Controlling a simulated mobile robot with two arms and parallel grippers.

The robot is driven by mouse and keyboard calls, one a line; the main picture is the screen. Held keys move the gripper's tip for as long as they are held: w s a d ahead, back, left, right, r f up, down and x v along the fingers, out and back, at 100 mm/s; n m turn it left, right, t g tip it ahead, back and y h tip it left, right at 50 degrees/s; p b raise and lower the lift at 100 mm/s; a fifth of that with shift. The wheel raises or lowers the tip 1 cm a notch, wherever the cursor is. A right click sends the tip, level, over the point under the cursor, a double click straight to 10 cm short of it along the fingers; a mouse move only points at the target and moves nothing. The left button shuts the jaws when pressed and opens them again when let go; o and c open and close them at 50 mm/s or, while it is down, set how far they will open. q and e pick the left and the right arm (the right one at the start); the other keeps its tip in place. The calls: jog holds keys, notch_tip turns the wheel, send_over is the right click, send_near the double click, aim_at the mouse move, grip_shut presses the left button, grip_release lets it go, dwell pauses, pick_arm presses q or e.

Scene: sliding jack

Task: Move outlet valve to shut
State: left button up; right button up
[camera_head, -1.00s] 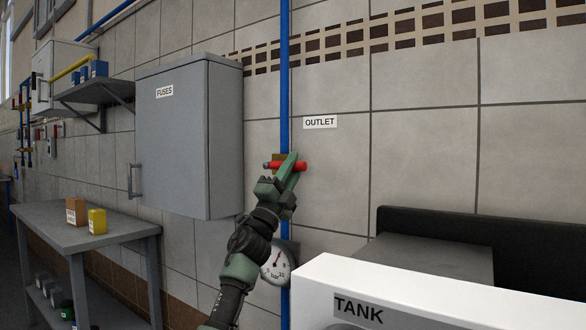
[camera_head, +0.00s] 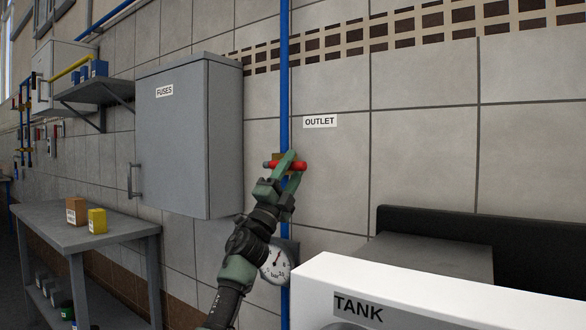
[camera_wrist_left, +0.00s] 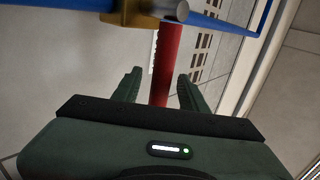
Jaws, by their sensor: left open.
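The outlet valve has a red lever handle (camera_head: 293,165) and a brass body (camera_head: 277,158) on the vertical blue pipe (camera_head: 285,70), below the OUTLET label (camera_head: 320,121). In the head view the handle lies about horizontal, across the pipe. My left gripper (camera_head: 292,163) is at the handle. In the left wrist view the red handle (camera_wrist_left: 167,60) runs between the two open green fingers (camera_wrist_left: 160,85), with a gap on either side. The brass body (camera_wrist_left: 130,12) shows at the top there. My right gripper is not in view.
A pressure gauge (camera_head: 276,264) sits on the pipe below my left arm. A grey FUSES cabinet (camera_head: 188,140) is on the wall at left. A white TANK unit (camera_head: 440,295) stands at lower right. A grey table (camera_head: 70,235) holds small boxes.

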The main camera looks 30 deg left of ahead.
pick_arm(q)
jog(key=v, duration=0.7)
jog(key=shift+f, duration=0.2)
jog(key=shift+s+a+f, duration=0.1)
